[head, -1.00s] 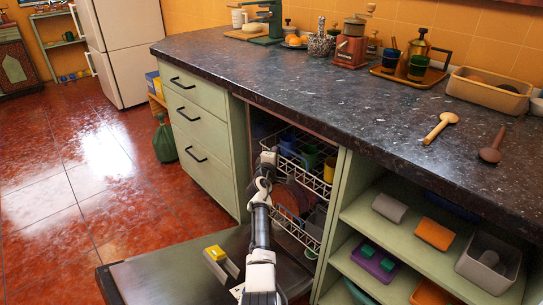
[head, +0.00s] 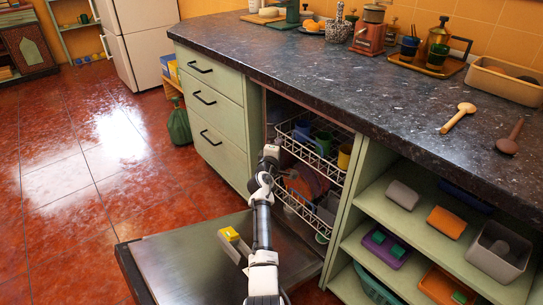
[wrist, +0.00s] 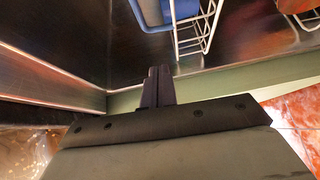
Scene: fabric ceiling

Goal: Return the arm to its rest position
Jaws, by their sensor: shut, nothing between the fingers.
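My arm (head: 262,222) reaches forward over the open, lowered dishwasher door (head: 178,278). Its far end is at the left side of the dishwasher opening, near the wire racks; the fingertips are hard to make out in the head view. In the wrist view my gripper (wrist: 158,74) shows two dark fingers pressed together with nothing between them. Beyond them are a pale wire rack (wrist: 196,48) and a blue item (wrist: 153,14) at the top.
The upper rack (head: 325,165) holds several cups, and plates stand below. A yellow-and-grey object (head: 231,238) is on the door, left of my arm. Open shelves (head: 375,208) stand right, under the dark counter (head: 330,80). Red floor (head: 75,215) at left is clear.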

